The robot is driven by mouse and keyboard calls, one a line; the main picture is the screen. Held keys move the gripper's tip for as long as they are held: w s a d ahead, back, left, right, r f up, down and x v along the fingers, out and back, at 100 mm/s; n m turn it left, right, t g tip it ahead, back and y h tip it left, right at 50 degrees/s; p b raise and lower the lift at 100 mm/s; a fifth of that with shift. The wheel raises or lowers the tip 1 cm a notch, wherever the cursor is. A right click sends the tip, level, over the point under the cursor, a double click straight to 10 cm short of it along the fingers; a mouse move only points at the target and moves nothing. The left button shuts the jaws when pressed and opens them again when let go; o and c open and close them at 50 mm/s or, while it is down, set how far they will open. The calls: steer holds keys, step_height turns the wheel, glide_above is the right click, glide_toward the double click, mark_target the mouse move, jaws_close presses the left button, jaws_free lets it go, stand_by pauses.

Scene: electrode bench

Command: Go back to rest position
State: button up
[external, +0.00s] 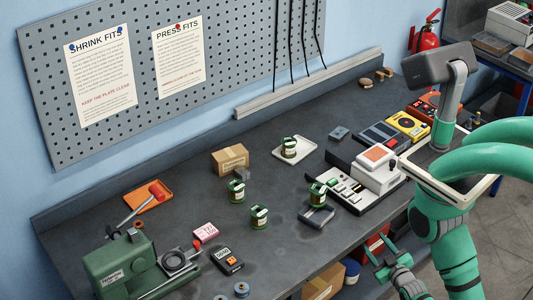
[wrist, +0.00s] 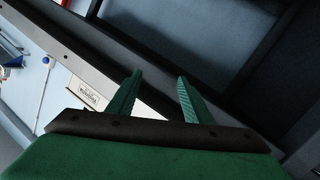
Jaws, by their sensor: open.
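My gripper (external: 385,260) is low at the right in the external view, off the front edge of the bench (external: 190,225). My green arm hangs down to it. In the wrist view, the two green fingers of my gripper (wrist: 160,97) stand apart with nothing between them. Beyond them is a pale beam and a dark recessed surface, which I cannot identify for sure.
A white device (external: 365,178) is near the front edge. A green machine (external: 120,264) is at the left. A cardboard box (external: 324,284) is below the bench, near my gripper.

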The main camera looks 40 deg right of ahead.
steer(key=s+a+r+y, duration=0.3)
steer(key=s+a, duration=0.1)
steer(key=a, duration=0.4)
steer(key=s+a+r+y, duration=0.3)
steer(key=s+a+r, duration=0.1)
steer(key=a, duration=0.4)
steer(key=shift+o, duration=0.4)
steer(key=shift+r, duration=0.1)
